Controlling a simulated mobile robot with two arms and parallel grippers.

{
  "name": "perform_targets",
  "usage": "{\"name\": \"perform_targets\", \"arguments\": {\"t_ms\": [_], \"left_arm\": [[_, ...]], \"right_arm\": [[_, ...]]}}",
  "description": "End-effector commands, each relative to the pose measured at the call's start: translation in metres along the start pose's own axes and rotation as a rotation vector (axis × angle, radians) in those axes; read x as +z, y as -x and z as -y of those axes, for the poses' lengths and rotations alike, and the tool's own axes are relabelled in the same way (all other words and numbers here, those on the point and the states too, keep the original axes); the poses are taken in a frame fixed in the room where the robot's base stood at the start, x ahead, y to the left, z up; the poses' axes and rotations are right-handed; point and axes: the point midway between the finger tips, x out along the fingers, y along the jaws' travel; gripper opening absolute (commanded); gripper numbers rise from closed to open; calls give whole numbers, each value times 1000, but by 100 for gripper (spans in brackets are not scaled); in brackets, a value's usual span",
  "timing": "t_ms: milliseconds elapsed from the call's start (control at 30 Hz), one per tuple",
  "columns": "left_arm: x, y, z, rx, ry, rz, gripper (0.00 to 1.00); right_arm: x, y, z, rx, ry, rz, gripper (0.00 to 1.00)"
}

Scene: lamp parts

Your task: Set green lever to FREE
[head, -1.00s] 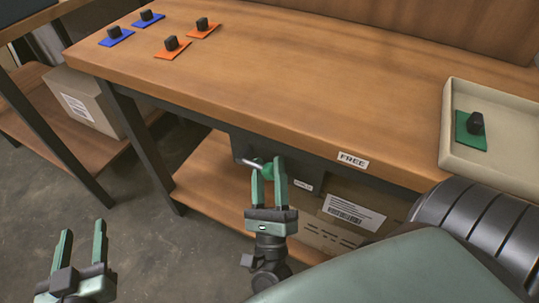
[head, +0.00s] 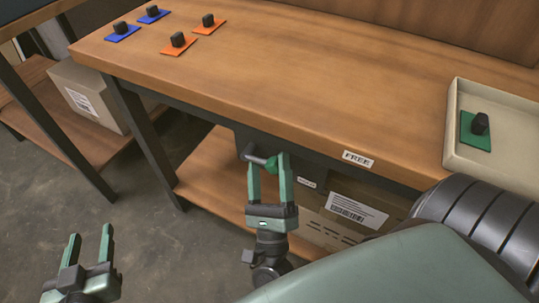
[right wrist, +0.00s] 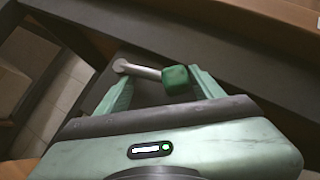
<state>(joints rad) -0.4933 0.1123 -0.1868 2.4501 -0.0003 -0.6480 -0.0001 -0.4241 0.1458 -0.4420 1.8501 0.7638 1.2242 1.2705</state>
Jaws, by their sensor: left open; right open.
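The green lever is a grey metal shaft with a green knob (head: 271,164), mounted under the front edge of the workbench. In the head view the shaft points right and slightly down from its pivot. The knob also shows in the right wrist view (right wrist: 177,80), between the fingers and nearer the right one; contact cannot be told. My right gripper (head: 268,158) is open around the knob. A white FREE label (head: 358,158) is on the bench's front edge, to the right of the lever. My left gripper (head: 90,234) is open and empty, low at the left.
Blue (head: 123,33) and orange (head: 178,44) plates with black knobs lie on the bench (head: 300,70). A beige tray (head: 453,125) at the right holds a green plate with a black knob (head: 476,131). A smaller label (head: 307,183) sits below the edge; its text is unreadable. Boxes stand below.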

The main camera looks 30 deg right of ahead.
Motion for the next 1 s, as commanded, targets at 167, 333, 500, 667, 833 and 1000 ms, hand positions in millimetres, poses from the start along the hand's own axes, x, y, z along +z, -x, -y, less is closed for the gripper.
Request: {"name": "perform_targets", "arguments": {"t_ms": [167, 333, 500, 667, 833, 1000], "left_arm": [[0, 0, 0, 0, 0, -1, 48], [0, 0, 0, 0, 0, -1, 48], [7, -2, -1, 2, 1, 3, 48], [28, -8, -1, 2, 0, 2, 48], [60, -17, -1, 1, 0, 1, 48], [90, -25, -1, 1, 0, 1, 48]], "right_arm": [[-1, -1, 2, -6, 3, 0, 71], [-2, 0, 2, -6, 4, -2, 71], [-4, 2, 0, -16, -5, -4, 71], [-10, 7, -7, -68, -56, -4, 71], [-15, 13, -16, -165, -155, -4, 71], [-19, 17, -24, -278, -268, -3, 71]]}}
